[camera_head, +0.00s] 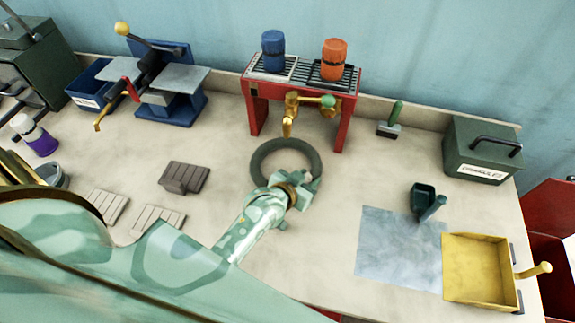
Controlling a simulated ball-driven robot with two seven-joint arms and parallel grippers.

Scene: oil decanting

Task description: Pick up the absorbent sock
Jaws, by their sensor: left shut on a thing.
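The absorbent sock (285,145) is a dark grey-green ring in the middle of the bench, in front of the red stand. My left gripper (305,182) is over the near side of the ring and shut on it. My gripper and wrist hide the ring's near part and the fingertips, so I cannot tell whether the ring is clear of the bench. My right gripper is not in view.
A red stand (255,108) with brass taps holds a blue container (273,50) and an orange container (333,60). To the right are a green brush (390,122), a green granules box (482,150), a dark scoop (424,200), a grey sheet (395,250) and a yellow dustpan (478,270).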

